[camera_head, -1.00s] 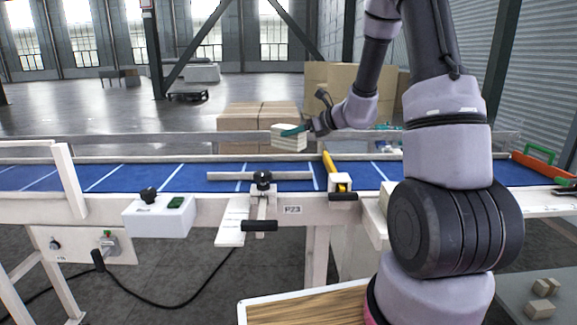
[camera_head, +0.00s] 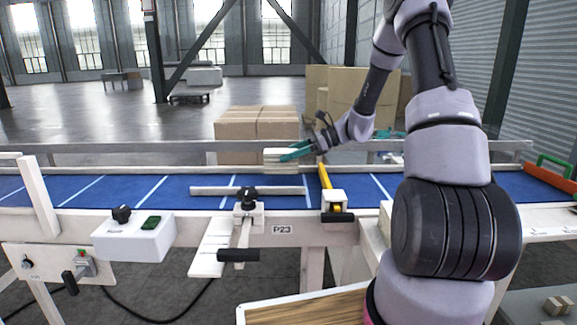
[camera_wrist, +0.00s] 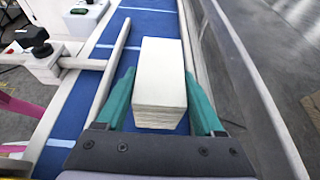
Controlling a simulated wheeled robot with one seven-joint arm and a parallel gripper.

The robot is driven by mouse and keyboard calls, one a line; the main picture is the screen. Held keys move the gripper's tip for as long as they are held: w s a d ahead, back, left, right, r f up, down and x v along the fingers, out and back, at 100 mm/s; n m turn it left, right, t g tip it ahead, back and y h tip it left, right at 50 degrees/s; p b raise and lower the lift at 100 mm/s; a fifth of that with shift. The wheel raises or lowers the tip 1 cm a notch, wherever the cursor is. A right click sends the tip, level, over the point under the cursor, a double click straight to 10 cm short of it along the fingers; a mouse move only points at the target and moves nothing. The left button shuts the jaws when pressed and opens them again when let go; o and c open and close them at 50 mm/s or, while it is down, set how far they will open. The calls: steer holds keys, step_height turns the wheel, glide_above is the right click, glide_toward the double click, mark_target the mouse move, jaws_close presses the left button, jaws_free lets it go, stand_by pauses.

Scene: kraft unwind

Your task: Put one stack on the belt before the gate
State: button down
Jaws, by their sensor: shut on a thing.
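A pale stack (camera_wrist: 160,85) of flat layers is held between the two teal fingers of my gripper (camera_wrist: 162,100) in the wrist view. In the head view the same stack (camera_head: 280,158) is at the tip of my gripper (camera_head: 298,151), over the far side of the blue belt (camera_head: 130,190). Whether the stack touches the belt is hard to tell. A pale guide bar (camera_head: 215,190) runs along the belt nearer than the stack.
A far rail (camera_head: 90,147) borders the belt. A white control box (camera_head: 135,237) and a clamp with black knobs (camera_head: 248,195) stand on the near edge. Cardboard boxes (camera_head: 240,130) stand behind. Small blocks (camera_head: 556,305) lie at lower right. The belt's left part is clear.

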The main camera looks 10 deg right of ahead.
mark_target(289, 164)
steer(key=shift+f, duration=1.75)
steer(key=shift+f, duration=0.1)
jaws_free()
